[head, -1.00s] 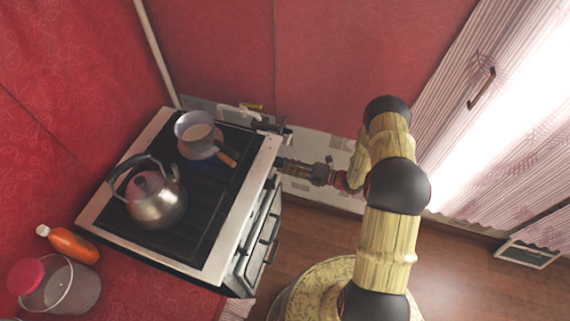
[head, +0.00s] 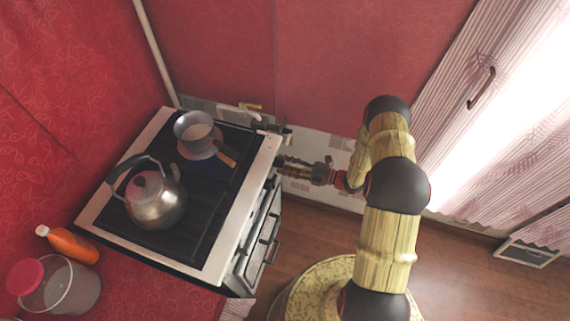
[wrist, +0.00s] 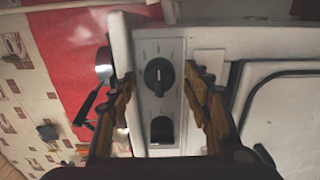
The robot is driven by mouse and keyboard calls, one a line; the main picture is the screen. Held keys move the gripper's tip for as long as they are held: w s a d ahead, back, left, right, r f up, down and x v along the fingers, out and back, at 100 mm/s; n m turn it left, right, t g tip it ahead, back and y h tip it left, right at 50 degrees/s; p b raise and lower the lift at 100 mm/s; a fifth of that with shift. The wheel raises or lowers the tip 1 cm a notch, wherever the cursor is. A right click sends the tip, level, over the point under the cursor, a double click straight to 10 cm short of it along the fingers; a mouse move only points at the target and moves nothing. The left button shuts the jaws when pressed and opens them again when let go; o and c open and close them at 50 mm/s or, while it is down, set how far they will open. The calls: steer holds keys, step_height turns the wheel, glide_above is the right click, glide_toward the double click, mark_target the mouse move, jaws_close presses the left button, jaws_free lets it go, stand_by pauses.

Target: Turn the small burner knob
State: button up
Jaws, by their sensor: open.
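A round dark knob (wrist: 159,77) with a pale pointer line sits on the light control panel (wrist: 147,48) of the stove in the wrist view. A second dark knob or recess (wrist: 162,130) sits below it; its shape is partly lost in shadow. Labels do not show which knob is the small burner's. My gripper (wrist: 160,72) is open, with one finger on each side of the upper knob and a visible gap to each side. In the head view my gripper (head: 284,162) is at the stove's right front edge, and the knobs are hidden there.
The stove (head: 150,128) carries a kettle (head: 156,203) and a small pot (head: 193,127) with a brown handle. The oven front (wrist: 290,120) lies right of the panel.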

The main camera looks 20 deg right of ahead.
steer(key=v, duration=1.2)
